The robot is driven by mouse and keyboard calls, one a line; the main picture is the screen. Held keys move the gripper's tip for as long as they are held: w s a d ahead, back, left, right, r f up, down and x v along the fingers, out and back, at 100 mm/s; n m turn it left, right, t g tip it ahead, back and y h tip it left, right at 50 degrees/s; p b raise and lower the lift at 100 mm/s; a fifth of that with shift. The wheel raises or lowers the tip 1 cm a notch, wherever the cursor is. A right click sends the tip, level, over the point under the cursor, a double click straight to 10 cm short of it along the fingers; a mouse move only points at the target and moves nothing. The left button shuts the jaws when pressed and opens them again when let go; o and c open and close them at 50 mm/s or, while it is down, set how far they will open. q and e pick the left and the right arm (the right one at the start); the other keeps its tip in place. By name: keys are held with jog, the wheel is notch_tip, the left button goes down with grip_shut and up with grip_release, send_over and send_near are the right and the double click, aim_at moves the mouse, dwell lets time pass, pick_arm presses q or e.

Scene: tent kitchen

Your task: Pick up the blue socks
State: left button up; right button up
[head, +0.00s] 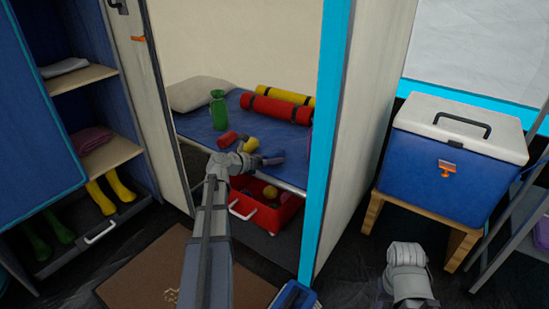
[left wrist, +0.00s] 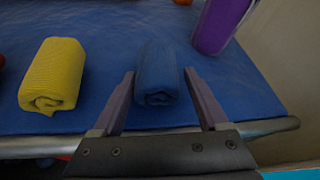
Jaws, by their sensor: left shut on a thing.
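The blue socks (left wrist: 157,72) are a dark blue roll on the blue cot, seen in the left wrist view. My left gripper (left wrist: 160,88) has one finger on each side of the roll, near the cot's front rail, and is shut on it. In the head view my left gripper (head: 274,159) reaches over the cot's front edge. I cannot make out the socks there against the blue cover. My right arm shows at the lower right of the head view, but its fingers do not.
A yellow roll (left wrist: 52,76) lies left of the socks, and a purple object (left wrist: 222,22) lies behind right. The cot (head: 196,126) also holds a green vase (head: 218,108) and red mat (head: 277,108). A red drawer (head: 285,213) is below. A blue-edged panel (head: 327,150) stands right.

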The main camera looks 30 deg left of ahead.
aim_at(270, 153)
pick_arm(q)
jog(key=shift+r, duration=0.1)
jog(key=shift+c, duration=0.3)
notch_tip(270, 153, up, 10)
jog(key=p, duration=1)
